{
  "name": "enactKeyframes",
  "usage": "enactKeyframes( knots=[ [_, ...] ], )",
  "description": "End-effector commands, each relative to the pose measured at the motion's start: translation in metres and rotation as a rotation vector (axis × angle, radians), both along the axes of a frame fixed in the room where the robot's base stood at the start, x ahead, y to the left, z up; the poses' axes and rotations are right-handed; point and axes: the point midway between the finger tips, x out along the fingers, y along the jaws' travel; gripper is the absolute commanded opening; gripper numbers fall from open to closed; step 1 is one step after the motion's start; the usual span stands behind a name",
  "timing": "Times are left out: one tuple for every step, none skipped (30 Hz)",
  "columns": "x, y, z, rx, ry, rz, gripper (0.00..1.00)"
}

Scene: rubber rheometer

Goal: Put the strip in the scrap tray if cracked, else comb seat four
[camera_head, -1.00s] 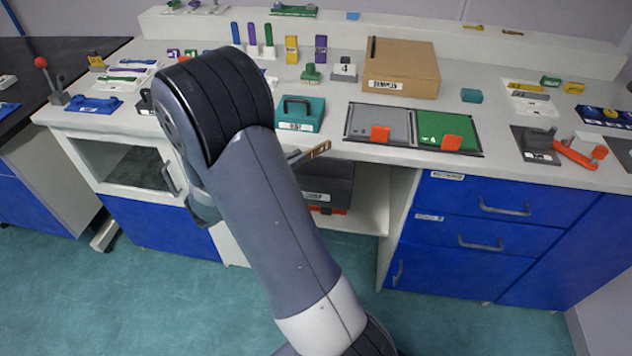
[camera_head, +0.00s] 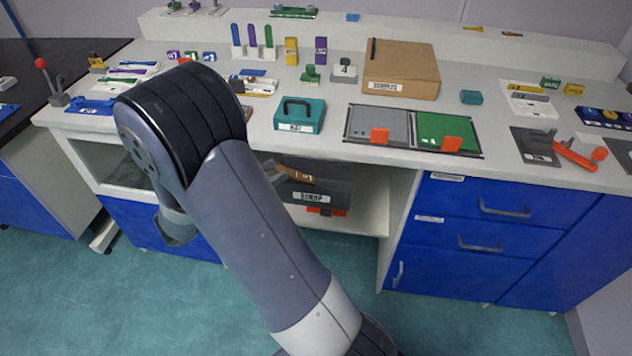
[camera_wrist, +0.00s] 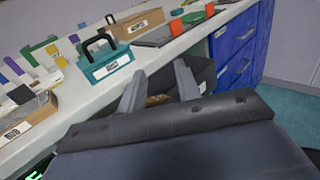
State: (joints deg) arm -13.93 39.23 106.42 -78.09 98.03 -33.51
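The strip (camera_head: 299,174) is brown with a small pale label. It shows over the opening of the dark scrap tray (camera_head: 336,182), which sits below the counter with a white label on its front. My gripper (camera_head: 276,172) is at the tray's left side, partly hidden by my arm. In the wrist view the two fingers of my gripper (camera_wrist: 159,82) stand apart. A bit of the brown strip (camera_wrist: 157,100) shows between them, with no clear contact with either finger. I cannot tell whether the strip rests on the tray floor, and I cannot make out a crack.
On the counter above are a teal box (camera_head: 299,115), a cardboard box (camera_head: 402,69) and a grey and green two-panel board (camera_head: 378,125). A small stand marked 4 (camera_head: 344,70) is behind. The counter's front edge is close above my gripper. Blue drawers (camera_head: 490,205) stand to the right.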

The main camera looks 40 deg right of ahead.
Motion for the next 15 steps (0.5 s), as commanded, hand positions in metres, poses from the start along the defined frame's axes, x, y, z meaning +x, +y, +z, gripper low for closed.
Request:
enactKeyframes(
  knots=[
    [0.001, 0.010, 0.000, 0.000, 0.000, 0.006, 0.32],
    [0.001, 0.015, 0.000, 0.000, 0.000, 0.005, 0.32],
    [0.001, 0.022, 0.000, 0.000, 0.000, 0.004, 0.32],
    [0.001, 0.026, 0.000, 0.000, 0.000, 0.005, 0.32],
    [0.001, 0.030, 0.000, 0.001, 0.000, 0.003, 0.32],
    [0.001, 0.035, 0.000, 0.001, -0.001, 0.003, 0.32],
    [0.001, 0.038, 0.000, 0.000, -0.001, 0.003, 0.32],
    [0.001, 0.040, 0.000, 0.000, -0.001, 0.002, 0.32],
    [0.001, 0.042, 0.000, 0.000, 0.000, 0.001, 0.32],
    [0.000, 0.044, 0.000, 0.000, 0.000, 0.001, 0.32],
    [0.000, 0.045, 0.000, 0.001, 0.000, 0.001, 0.32],
    [0.000, 0.046, 0.000, 0.001, 0.000, 0.001, 0.32],
    [0.000, 0.047, 0.000, 0.001, 0.000, 0.000, 0.32],
    [0.000, 0.047, 0.000, 0.001, 0.000, 0.000, 0.32],
    [0.000, 0.047, 0.000, 0.001, 0.000, 0.000, 0.32]
  ],
)
